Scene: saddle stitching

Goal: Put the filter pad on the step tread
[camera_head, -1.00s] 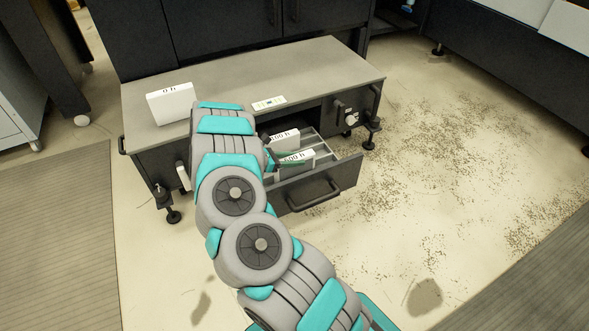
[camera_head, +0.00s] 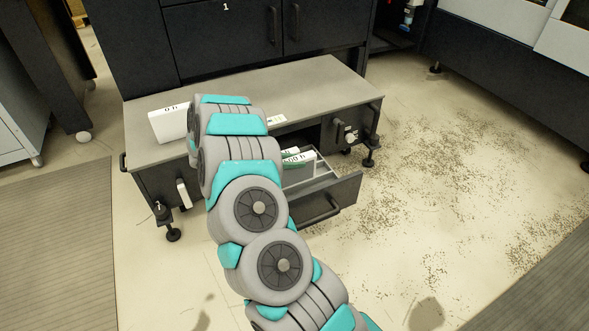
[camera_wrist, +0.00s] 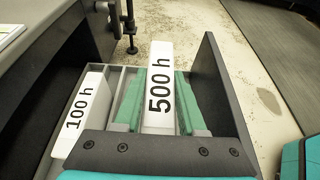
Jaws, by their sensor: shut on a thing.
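Several white pads with hour labels show. The "500 h" pad (camera_wrist: 159,90) stands in the open drawer, between the green fingers of my gripper (camera_wrist: 160,105), which is shut on it. In the head view the pad (camera_head: 301,158) shows only in part beside my arm. I cannot tell whether it touches the drawer floor. The "100 h" pad (camera_wrist: 82,115) is in the drawer to its left in the wrist view. The "0 h" pad (camera_head: 168,125) stands on the left end of the grey step tread (camera_head: 320,85), partly behind my arm.
The drawer front (camera_head: 342,198) juts out below the tread, and its dark wall (camera_wrist: 224,90) rises close to the right of my gripper. A small card (camera_head: 277,119) lies near the tread's front edge. The tread's middle and right are clear. Dark debris (camera_head: 430,150) litters the floor.

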